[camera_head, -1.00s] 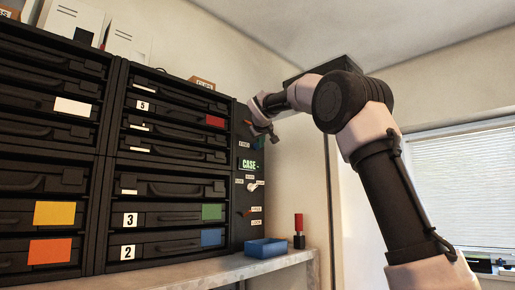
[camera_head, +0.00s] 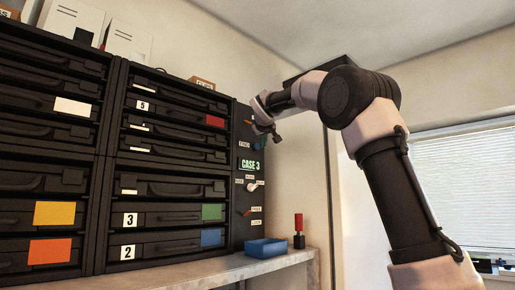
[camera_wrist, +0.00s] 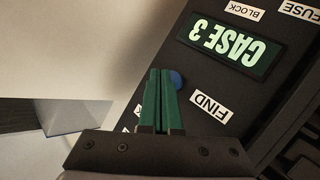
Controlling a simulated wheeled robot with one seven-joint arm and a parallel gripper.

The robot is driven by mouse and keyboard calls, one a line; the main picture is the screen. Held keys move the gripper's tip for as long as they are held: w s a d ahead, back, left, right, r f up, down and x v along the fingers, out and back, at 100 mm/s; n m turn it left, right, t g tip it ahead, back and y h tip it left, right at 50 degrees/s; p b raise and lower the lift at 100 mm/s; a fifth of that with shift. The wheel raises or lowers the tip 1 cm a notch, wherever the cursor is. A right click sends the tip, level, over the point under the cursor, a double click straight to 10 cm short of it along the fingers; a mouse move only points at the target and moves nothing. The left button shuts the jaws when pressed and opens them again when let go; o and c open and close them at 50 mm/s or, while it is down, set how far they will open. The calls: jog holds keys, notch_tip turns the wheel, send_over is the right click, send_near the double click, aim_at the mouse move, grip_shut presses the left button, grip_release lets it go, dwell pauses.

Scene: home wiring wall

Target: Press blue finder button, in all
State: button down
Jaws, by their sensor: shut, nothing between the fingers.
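The blue button (camera_wrist: 176,79) sits on the dark control panel beside the label FIND (camera_wrist: 211,106) in the wrist view. My gripper (camera_wrist: 160,72) is shut and empty; its green fingers partly cover the button. The fingertips are right at the button's edge, but I cannot tell whether they touch it. The lit display (camera_wrist: 237,43) reads CASE 3, upside down in the wrist view. In the head view the display (camera_head: 250,165) is upright, with my gripper just above it.
The case rack (camera_head: 116,150) stands left. A blue tray (camera_head: 266,248) and a red-topped object (camera_head: 298,228) sit on the shelf below.

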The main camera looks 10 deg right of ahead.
jog(key=shift+s, duration=0.1)
jog(key=shift+s+d, duration=0.8)
jog(key=shift+s, duration=0.2)
jog(key=shift+s+d, duration=0.75)
jog(key=shift+s, duration=0.25)
jog(key=s+d+f+m+g+y, duration=0.1)
jog(key=s+d+f+m+g, duration=0.1)
jog(key=s+d+f, duration=0.35)
jog(key=s+d+f+m+g, duration=0.1)
jog(key=s+d+f, duration=0.1)
jog(key=s+f, duration=0.6)
jog(key=s+a+f+m+g+y, duration=0.2)
jog(key=s+f+m+g, duration=0.2)
jog(key=s+f, duration=1.7)
jog(key=s+m, duration=0.1)
jog(key=s, duration=0.2)
jog(key=shift+s+a+y, duration=0.15)
jog(key=shift+s+y, duration=0.1)
jog(key=shift+y, duration=0.15)
dwell(1.2)
